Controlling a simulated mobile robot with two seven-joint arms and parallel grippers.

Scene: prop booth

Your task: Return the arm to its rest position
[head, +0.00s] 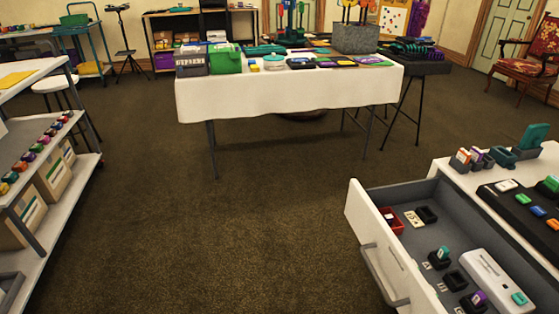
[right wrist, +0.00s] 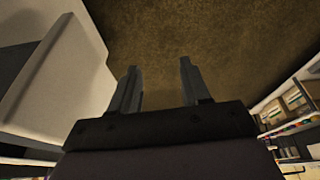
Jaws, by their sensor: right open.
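My right gripper (right wrist: 159,85) shows in the right wrist view, with its two dark fingers apart and nothing between them. Brown carpet lies beyond the fingertips. A pale panel (right wrist: 62,80) stands close to the left of the fingers, apart from them. Neither of my arms shows in the head view, and my left gripper is in neither view.
An open drawer (head: 377,238) juts out at the lower right of the head view, holding small items. A white-clothed table (head: 290,93) stands ahead. A shelf cart (head: 55,215) stands at the left. The carpet (head: 220,230) between them is clear.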

